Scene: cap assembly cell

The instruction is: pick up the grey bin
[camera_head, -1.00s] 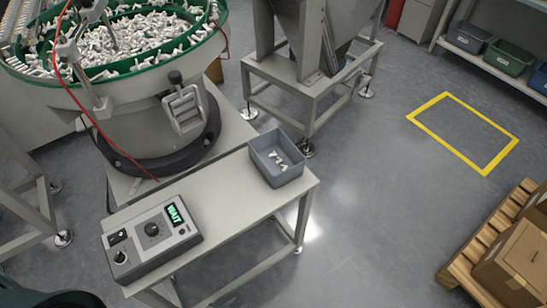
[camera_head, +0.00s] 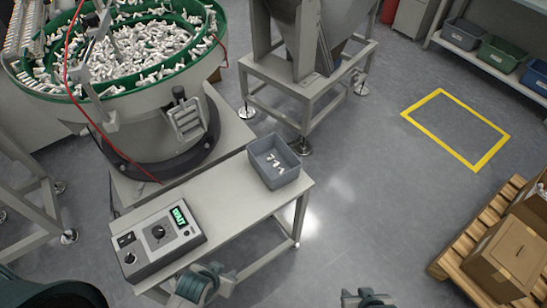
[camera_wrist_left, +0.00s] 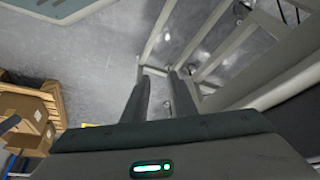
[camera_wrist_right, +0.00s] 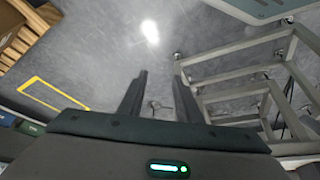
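The grey bin (camera_head: 284,180) stands upright on the right end of the light work table (camera_head: 232,205) in the head view, with several small white parts inside. My left gripper (camera_wrist_left: 160,76) is open and empty in the left wrist view, with its two dark fingers apart over the floor. My right gripper (camera_wrist_right: 160,75) is open and empty in the right wrist view. In the head view both arm ends show only partly at the bottom edge, nearer than the bin and apart from it. The bin is not seen in either wrist view.
A control box (camera_head: 158,238) with a green display sits on the table's left end. A bowl feeder (camera_head: 150,125) full of white parts stands behind. A metal hopper stand (camera_head: 300,95) is beyond the bin. Boxes on a pallet (camera_head: 468,262) stand right. A yellow floor outline (camera_head: 458,157) is empty.

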